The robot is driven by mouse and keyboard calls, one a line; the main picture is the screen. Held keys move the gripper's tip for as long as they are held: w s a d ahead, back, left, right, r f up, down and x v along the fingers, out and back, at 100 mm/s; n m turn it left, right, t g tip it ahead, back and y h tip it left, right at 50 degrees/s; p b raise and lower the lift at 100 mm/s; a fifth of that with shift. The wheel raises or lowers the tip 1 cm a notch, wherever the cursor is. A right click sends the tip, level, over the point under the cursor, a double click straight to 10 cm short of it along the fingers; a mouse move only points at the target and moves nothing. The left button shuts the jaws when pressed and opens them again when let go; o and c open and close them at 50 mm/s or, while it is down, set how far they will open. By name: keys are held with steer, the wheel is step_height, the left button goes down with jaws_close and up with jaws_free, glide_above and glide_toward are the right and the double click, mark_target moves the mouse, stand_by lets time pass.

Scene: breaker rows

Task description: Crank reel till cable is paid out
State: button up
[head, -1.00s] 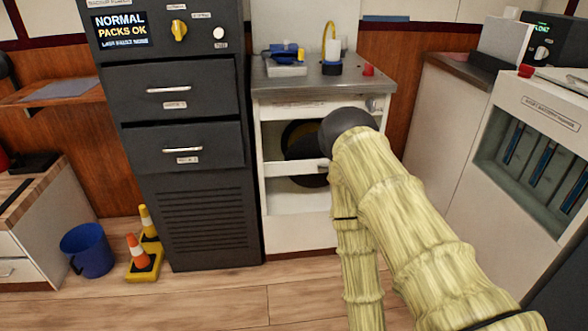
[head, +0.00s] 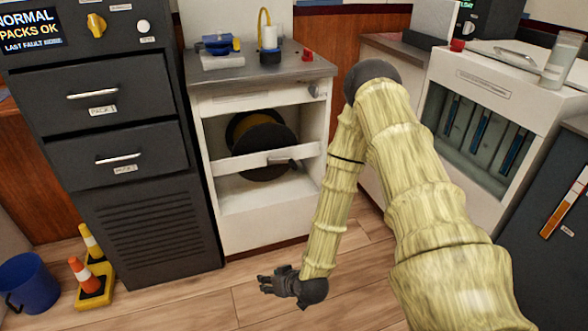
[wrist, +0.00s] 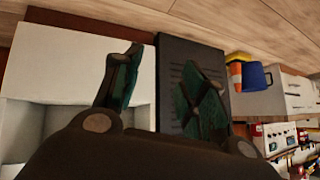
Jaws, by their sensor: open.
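The black cable reel (head: 262,138) sits inside an open white cabinet (head: 205,170), with yellow showing around its upper left. A white bar crosses in front of the reel, and a dark handle-like piece (head: 282,160) shows on the bar's right part. A small dark knob (head: 314,90) is at the cabinet's upper right. My gripper (head: 268,285) hangs low over the floor in front of the cabinet, well apart from the reel. In the wrist view its two fingers (wrist: 160,85) are spread with nothing between them. The reel is not recognisable in the wrist view.
A dark drawer cabinet (head: 105,120) stands left of the reel cabinet. Cones (head: 88,278) and a blue bucket (head: 28,282) stand on the floor at left. A white unit with battery-like slots (head: 490,120) stands at right. Open wooden floor lies in front.

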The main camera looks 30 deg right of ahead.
steer(key=w+d+r+m+t+h, duration=0.1)
steer(key=w+d+r+t+h, duration=0.1)
steer(key=w+d+r+t, duration=0.5)
steer(key=m+t+h+b, duration=0.1)
steer(key=m+t+h, duration=0.1)
steer(key=h, duration=0.2)
glide_toward(296, 169)
steer(key=shift+g, duration=0.3)
steer(key=b+x, duration=0.1)
steer(key=x, duration=0.4)
steer(key=b+x, duration=0.2)
steer(key=x, duration=0.3)
steer(key=shift+w+r, duration=0.1)
steer(key=shift+r, duration=0.1)
steer(key=shift+w+r+b, duration=0.15)
steer(key=shift+w+b, duration=0.15)
steer(key=shift+w, duration=0.3)
steer(key=shift+c, duration=0.2)
jaws_close()
